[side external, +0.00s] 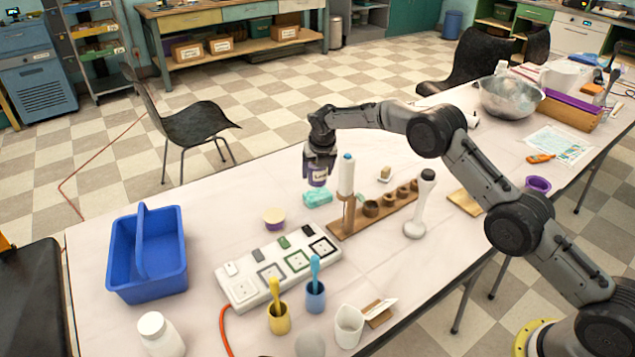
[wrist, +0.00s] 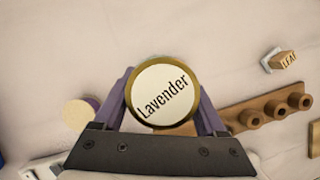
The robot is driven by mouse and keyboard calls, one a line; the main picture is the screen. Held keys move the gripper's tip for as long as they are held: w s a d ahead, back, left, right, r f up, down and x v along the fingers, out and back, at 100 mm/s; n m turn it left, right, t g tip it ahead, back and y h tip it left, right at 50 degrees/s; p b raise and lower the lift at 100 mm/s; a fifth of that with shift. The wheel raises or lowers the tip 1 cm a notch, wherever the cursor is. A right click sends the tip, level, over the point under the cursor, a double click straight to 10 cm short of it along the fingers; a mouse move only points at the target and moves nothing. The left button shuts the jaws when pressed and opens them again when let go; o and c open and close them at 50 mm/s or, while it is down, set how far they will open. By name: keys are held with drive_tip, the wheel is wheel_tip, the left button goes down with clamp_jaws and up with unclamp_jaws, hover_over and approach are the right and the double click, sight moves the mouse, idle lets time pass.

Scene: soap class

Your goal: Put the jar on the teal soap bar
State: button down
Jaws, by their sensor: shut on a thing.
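The teal soap bar (side external: 317,198) lies on the table just below the jar in the side view. The jar looks raised off the table, but I cannot tell the exact gap to the bar. In the wrist view the bar is hidden.
A small tub (side external: 273,217) with a cream lid stands left of the bar. A white bottle with a blue cap (side external: 346,175) and a wooden holder (side external: 375,208) stand close on the right. A power strip (side external: 278,270) and blue caddy (side external: 147,255) lie farther left.

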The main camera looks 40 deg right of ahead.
sight(318, 181)
drive_tip(key=shift+f, duration=1.75)
drive_tip(key=shift+f, duration=0.1)
unclamp_jaws()
drive_tip(key=shift+f, duration=0.15)
drive_tip(key=v, duration=1.2)
drive_tip(key=shift+s, duration=0.1)
